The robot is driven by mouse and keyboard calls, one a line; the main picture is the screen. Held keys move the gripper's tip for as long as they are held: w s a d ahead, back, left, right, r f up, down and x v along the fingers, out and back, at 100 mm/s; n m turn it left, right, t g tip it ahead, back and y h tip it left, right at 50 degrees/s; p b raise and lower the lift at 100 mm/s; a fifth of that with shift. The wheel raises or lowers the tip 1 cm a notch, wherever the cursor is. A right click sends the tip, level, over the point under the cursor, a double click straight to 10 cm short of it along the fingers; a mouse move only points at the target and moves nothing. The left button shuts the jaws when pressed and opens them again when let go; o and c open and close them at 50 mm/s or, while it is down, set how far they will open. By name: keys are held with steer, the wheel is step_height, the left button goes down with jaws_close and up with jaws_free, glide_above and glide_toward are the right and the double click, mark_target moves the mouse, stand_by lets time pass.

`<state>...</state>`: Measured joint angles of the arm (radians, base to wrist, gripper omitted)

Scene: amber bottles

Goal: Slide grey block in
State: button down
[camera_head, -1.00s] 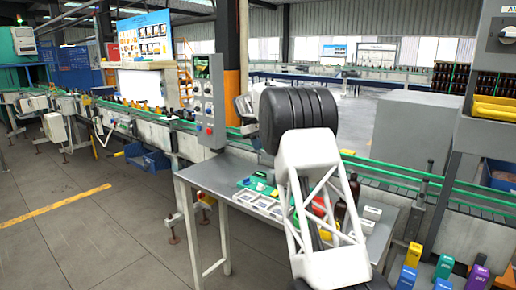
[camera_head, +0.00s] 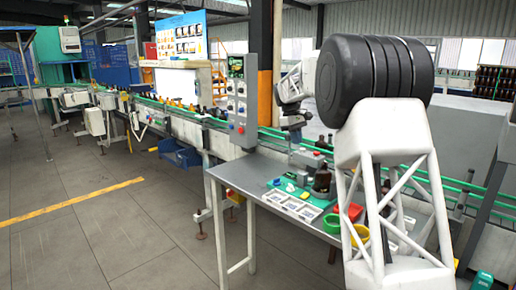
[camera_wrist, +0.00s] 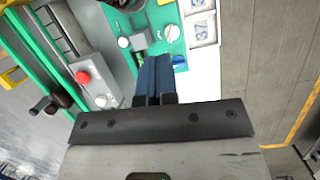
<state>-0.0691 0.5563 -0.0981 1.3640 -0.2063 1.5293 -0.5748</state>
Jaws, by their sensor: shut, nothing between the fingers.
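In the wrist view, a small grey block (camera_wrist: 141,40) sits on a teal board (camera_wrist: 155,22) fitted with white knobs and a blue knob. The board also shows on the metal table in the head view (camera_head: 284,187), where the block is too small to make out clearly. My gripper (camera_wrist: 154,62) is shut and empty, its dark blue fingers together. Their tips are close to the block's lower right in the wrist view, and I cannot tell whether they touch it. In the head view my gripper (camera_head: 296,135) hangs above the back of the table.
A grey control box with a red button (camera_wrist: 82,77) lies left of my fingers. White numbered trays (camera_wrist: 199,27) adjoin the board. An amber bottle (camera_head: 322,181) and red, green and yellow bins (camera_head: 355,235) stand to the right. The green-railed conveyor (camera_head: 270,132) runs behind.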

steer(key=s+d+r+m+t, duration=0.1)
steer(key=s+r, duration=0.1)
steer(key=s, duration=0.9)
steer(key=s+d+r+m+t+y, duration=0.1)
steer(key=s+r+m, duration=0.1)
steer(key=s, duration=0.9)
steer(key=s+d+r+m, duration=0.1)
steer(key=s+r, duration=0.1)
steer(key=s, duration=0.9)
steer(key=s+f+m+t, duration=0.1)
steer(key=s+f, duration=0.3)
steer(key=s, duration=0.7)
steer(key=s+f+m+t+y, duration=0.1)
steer(key=s+f, duration=0.4)
steer(key=s, duration=0.6)
steer(key=s+f+m, duration=0.2)
steer(key=s+f, duration=0.2)
steer(key=s, duration=0.6)
steer(key=shift+s+d+f+t, duration=0.2)
steer(key=shift+s+f+t, duration=0.1)
steer(key=shift+s+t, duration=0.1)
steer(key=shift+w+r, duration=0.1)
